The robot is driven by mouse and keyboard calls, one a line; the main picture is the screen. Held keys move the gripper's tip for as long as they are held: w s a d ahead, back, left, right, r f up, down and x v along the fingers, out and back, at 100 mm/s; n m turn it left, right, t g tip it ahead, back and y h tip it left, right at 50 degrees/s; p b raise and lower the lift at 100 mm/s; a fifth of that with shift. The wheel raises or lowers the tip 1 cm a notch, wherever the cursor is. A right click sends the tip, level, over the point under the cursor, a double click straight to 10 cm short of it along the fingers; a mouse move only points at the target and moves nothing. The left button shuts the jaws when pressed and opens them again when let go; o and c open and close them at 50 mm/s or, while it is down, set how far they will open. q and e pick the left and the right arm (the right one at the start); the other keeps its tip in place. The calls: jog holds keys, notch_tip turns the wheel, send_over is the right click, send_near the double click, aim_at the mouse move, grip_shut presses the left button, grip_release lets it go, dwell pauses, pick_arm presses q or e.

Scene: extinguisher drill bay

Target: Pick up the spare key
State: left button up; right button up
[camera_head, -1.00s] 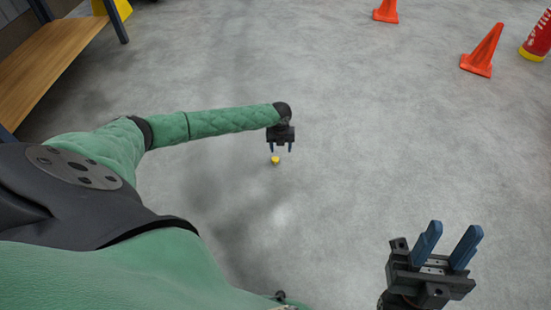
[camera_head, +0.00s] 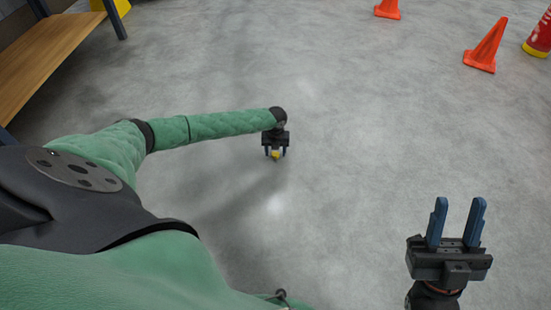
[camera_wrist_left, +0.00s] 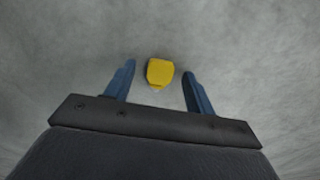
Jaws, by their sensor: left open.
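The spare key (camera_head: 276,155) shows as a small yellow piece on the grey floor; its finer shape is too small to tell in the head view. My left gripper (camera_head: 276,152) is open and low over it, with one finger on each side. In the left wrist view the yellow key (camera_wrist_left: 160,73) lies between the two blue fingertips of the left gripper (camera_wrist_left: 159,78), with a gap on both sides. My right gripper (camera_head: 457,220) is open and empty at the lower right, with its fingers pointing up in the picture.
Two orange cones, one at the top (camera_head: 388,9) and one further right (camera_head: 486,46), stand on the floor. A red extinguisher (camera_head: 540,32) with a yellow base is at the right edge. A wooden bench (camera_head: 45,62) stands at the upper left. The floor around the key is clear.

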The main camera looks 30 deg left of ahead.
pick_arm(q)
jog(key=shift+f, duration=0.25)
jog(key=c, duration=1.1)
jog(key=shift+r, duration=0.1)
jog(key=shift+c, duration=0.2)
